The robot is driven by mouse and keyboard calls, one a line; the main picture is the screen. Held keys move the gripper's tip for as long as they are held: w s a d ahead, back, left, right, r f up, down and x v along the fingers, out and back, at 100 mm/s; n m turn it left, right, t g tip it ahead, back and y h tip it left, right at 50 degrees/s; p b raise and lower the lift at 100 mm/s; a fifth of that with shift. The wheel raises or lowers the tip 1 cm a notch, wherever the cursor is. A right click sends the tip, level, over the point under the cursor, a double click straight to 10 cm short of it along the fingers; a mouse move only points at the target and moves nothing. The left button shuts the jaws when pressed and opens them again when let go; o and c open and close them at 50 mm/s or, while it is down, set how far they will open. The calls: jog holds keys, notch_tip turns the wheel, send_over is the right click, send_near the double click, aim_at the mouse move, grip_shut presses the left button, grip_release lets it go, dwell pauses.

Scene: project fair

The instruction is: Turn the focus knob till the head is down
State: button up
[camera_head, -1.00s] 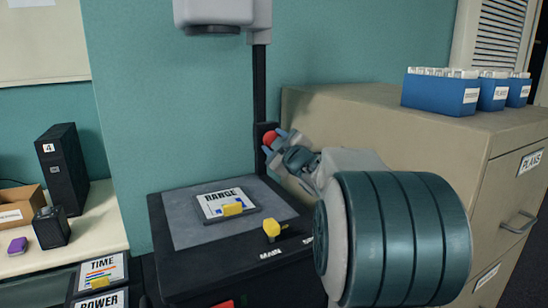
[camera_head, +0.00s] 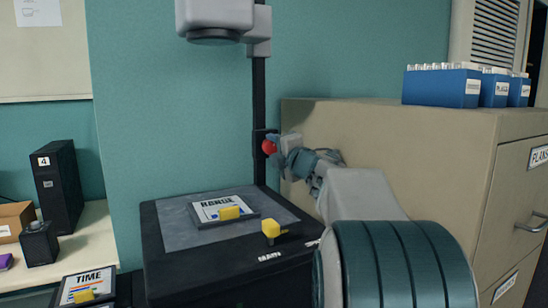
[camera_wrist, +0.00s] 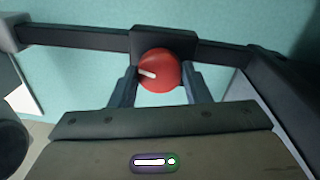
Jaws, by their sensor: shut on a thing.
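The projector's head (camera_head: 214,20) is at the top of the black upright post (camera_head: 259,95), high above the flat stage (camera_head: 180,218); its top is cut off by the picture edge. The red focus knob (camera_head: 269,146) is on a dark block on the post. My gripper (camera_head: 275,146) reaches it from the right. In the wrist view, the red knob (camera_wrist: 160,74) sits between my two fingers, with one finger on each side, and my gripper (camera_wrist: 160,80) is shut on it. The knob's white mark points left and slightly up.
A RANGE card (camera_head: 222,204) with a yellow tab lies on the stage. A beige cabinet (camera_head: 400,135) with blue file boxes (camera_head: 442,87) stands close at right. A black tower (camera_head: 58,180) is at left.

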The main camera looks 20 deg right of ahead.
jog(key=shift+n+y+b, duration=0.3)
jog(key=shift+n+b, duration=0.35)
jog(key=shift+n, duration=1.05)
jog(key=o, duration=1)
jog(key=shift+c, duration=0.2)
jog(key=s+d, duration=0.1)
jog(key=s, duration=1.2)
jog(key=shift+s+f, duration=0.35)
jog(key=shift+f, duration=0.05)
